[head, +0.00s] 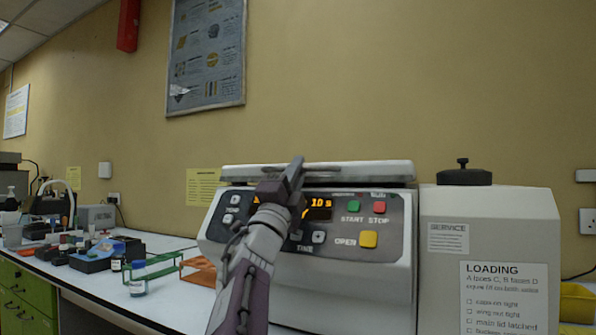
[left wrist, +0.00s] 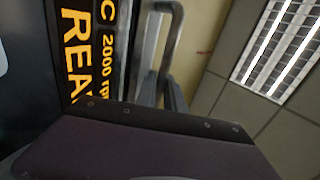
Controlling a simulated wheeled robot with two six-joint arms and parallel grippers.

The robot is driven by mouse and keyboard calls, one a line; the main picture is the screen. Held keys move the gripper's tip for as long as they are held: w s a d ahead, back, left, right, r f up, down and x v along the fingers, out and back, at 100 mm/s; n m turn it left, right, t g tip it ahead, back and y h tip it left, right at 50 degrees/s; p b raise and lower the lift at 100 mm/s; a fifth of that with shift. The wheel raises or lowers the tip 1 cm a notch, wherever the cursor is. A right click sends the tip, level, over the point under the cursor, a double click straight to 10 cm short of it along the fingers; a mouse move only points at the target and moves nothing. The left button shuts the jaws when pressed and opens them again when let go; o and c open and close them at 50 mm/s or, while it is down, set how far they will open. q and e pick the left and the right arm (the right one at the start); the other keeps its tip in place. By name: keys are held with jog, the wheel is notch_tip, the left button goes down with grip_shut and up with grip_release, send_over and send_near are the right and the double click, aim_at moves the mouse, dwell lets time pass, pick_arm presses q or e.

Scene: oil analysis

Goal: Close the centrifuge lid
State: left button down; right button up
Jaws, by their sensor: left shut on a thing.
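The centrifuge (head: 377,265) is a white box with a dark control panel, a lit display and START, STOP and OPEN buttons. Its flat grey lid (head: 365,171) lies nearly level on top, with a thin dark gap under it; I cannot tell whether it is latched. A metal bar handle runs along the lid's front and shows in the left wrist view (left wrist: 168,45). My left gripper (head: 296,172) is at the lid's front edge, shut on the lid handle. My right gripper is out of view.
A white cabinet (head: 490,225) with a black knob and a LOADING sign stands close at the centrifuge's right. At the left, a green rack (head: 155,268), a small blue-capped bottle (head: 138,278) and several tools crowd the white bench. The wall above the lid is clear.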

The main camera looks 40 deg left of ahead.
pick_arm(q)
jog(key=c, duration=1.8)
grip_release()
jog(key=shift+w+a+f, duration=0.1)
jog(key=shift+a+f, duration=0.1)
jog(key=shift+f, duration=0.15)
jog(key=shift+o, duration=0.2)
jog(key=b+v, duration=0.1)
jog(key=v, duration=0.8)
jog(key=shift+b, duration=0.4)
jog(key=shift+d+r, duration=0.1)
